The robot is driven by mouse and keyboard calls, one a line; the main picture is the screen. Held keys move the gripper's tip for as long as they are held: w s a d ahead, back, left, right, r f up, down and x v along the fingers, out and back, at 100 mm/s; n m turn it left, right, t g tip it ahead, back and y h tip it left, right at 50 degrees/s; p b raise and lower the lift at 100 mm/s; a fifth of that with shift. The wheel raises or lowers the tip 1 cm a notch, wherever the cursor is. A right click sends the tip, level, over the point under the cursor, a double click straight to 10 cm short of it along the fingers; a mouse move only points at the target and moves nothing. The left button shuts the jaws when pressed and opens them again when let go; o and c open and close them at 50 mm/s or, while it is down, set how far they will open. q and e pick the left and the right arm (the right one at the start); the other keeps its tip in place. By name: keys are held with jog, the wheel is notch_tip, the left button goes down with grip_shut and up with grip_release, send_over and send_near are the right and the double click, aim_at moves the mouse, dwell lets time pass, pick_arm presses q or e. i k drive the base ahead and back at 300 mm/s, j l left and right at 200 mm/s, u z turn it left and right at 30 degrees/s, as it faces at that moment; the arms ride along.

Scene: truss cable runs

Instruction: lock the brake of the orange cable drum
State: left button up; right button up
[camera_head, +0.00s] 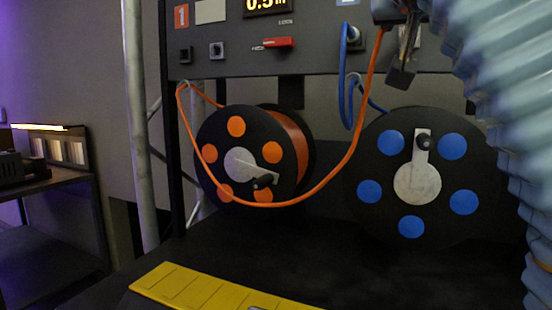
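The orange cable drum (236,127) has black flanges with orange dots and a crank at its hub. Its orange cable (352,150) loops up left to the panel and sags right, then rises to beside my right gripper. A red lever (278,42) lies roughly horizontal on the grey panel (330,62) above the drum, with small unreadable lettering around it. My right gripper (404,62) is at the upper right, in front of the panel and well right of the lever. Its finger opening and the cable's upper end are unclear. My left gripper is out of view.
A blue-dotted drum (378,220) stands at the right, its blue cable (345,75) plugged into the panel. A display (267,5) reads about 0.5 m. A yellow strip (215,287) lies in front. A truss pole (137,120) and shelf (60,157) are left.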

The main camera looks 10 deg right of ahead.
aim_at(285, 43)
jog(key=k+j, duration=1.15)
jog(key=k, duration=0.15)
